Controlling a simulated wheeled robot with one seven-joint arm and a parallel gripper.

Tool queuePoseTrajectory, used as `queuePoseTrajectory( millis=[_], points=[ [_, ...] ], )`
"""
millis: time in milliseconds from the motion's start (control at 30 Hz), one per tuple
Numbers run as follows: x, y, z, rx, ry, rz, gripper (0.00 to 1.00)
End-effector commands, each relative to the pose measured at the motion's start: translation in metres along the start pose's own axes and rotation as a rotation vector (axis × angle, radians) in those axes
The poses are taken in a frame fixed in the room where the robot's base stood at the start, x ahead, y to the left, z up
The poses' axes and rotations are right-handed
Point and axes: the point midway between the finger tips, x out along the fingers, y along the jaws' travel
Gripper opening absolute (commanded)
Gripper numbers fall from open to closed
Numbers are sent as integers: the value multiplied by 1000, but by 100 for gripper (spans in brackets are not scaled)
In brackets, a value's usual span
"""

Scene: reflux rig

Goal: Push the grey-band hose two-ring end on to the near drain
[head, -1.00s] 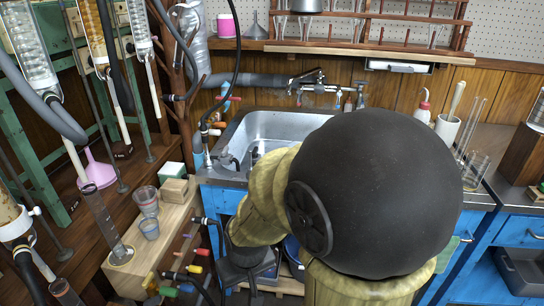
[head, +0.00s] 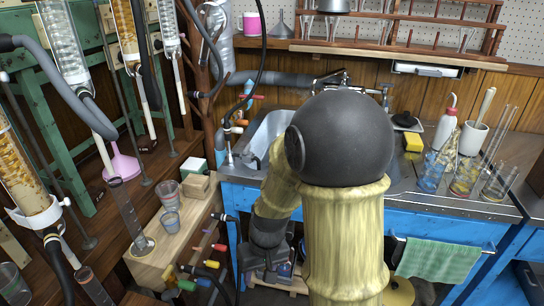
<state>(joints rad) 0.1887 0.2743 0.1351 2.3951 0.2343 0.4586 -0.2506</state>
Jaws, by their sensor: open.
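My gripper (head: 266,270) points down in front of the blue cabinet, below the sink's near left corner. It is open; its fingertips are small and partly lost among dark shapes, and I see nothing held. A dark hose end with a pale grey ring (head: 224,217) sticks out left of my gripper, beside the wooden block; I cannot tell whether it is the grey-band hose or count its rings. Several fittings with red, yellow, green and blue ends lie below it. I cannot pick out the near drain for certain. My arm hides much of the sink.
The steel sink (head: 262,130) stands behind my arm, with taps at its left edge. The wooden block (head: 185,228) with beakers is left of my gripper. Glass columns and hoses crowd the left. A green towel (head: 438,260) hangs right. Glassware stands on the counter's right end.

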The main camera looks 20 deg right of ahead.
Motion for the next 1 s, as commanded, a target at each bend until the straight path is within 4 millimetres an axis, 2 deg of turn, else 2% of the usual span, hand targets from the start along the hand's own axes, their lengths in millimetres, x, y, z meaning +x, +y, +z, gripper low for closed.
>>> queuePoseTrajectory(
  millis=[200, 400, 667, 833, 1000],
  points=[
    [37, -5, -29, 48, -114, -212, 43],
    [64, -12, -60, 101, -143, -461, 43],
    [82, -13, -112, 198, -51, -829, 43],
    [82, 3, -154, 285, 98, -1069, 43],
    [76, 38, -194, 389, 310, -1272, 43]
  ],
)
